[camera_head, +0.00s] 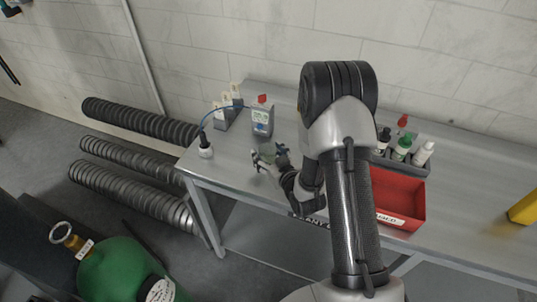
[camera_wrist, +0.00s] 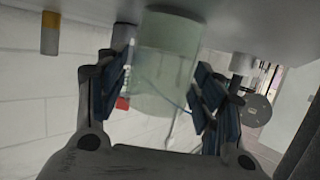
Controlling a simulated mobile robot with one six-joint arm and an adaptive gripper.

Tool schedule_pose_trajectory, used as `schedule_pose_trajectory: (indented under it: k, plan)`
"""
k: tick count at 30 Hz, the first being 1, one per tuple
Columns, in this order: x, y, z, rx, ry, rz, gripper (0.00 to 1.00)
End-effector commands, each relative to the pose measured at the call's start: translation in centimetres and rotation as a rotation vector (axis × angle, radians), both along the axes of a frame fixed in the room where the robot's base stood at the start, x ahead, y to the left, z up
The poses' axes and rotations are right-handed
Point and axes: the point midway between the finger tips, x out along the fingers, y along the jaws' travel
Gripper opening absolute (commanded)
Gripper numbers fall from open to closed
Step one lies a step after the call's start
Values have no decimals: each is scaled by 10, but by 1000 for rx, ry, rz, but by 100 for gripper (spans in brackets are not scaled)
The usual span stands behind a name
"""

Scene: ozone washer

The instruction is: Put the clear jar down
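The clear jar (camera_wrist: 165,65) is a pale greenish, see-through cylinder in the middle of the wrist view. My gripper (camera_wrist: 163,75) has its blue-padded fingers on both sides of the jar and appears shut on it. The wrist view is upside down, so the grey tabletop (camera_wrist: 230,15) runs along its top. The jar's base is at or very near the tabletop; I cannot tell if it touches. In the head view my gripper (camera_head: 269,157) is low over the left part of the table (camera_head: 225,165), with the jar small and hard to make out.
A labelled bottle with a red cap (camera_head: 262,117) stands behind my gripper. A red bin (camera_head: 400,195) and a rack of small bottles (camera_head: 402,150) are to the right, partly behind my arm.

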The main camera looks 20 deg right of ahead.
Motion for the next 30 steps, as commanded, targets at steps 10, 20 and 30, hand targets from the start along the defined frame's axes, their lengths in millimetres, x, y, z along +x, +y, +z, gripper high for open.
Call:
schedule_pose_trajectory:
  k: [10,20,30]
  plan:
    - [0,0,1,0,0,0,67]
    - [-37,-7,16,1,3,-4,67]
    - [-100,-17,37,1,4,-3,67]
